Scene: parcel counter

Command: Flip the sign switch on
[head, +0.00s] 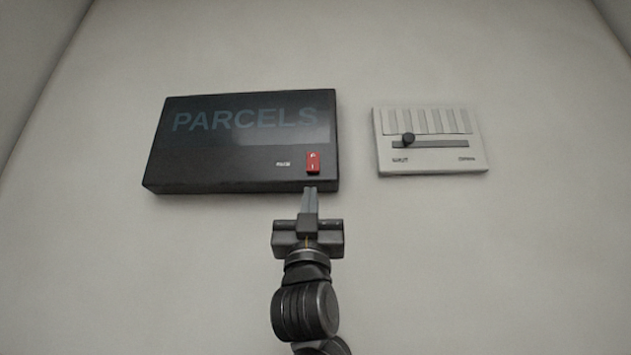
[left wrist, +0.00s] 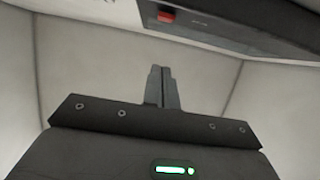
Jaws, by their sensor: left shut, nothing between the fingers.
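The black sign box (head: 235,170) with dim "PARCELS" lettering is mounted on the wall. Its red rocker switch (head: 313,162) sits at the lower right of the sign's face. My left gripper (head: 310,190) is shut and empty, its fingertips just below the switch in the head view, near the sign's lower edge. In the left wrist view the closed fingers (left wrist: 160,72) point up, and the red switch (left wrist: 166,16) and the sign's dark face (left wrist: 235,28) show at the top, apart from the fingertips. My right gripper is in neither view.
A pale vent panel (head: 430,165) with a dark slider knob (head: 408,139) at the left part of its slot is mounted on the wall right of the sign. Bare wall lies between them and around both.

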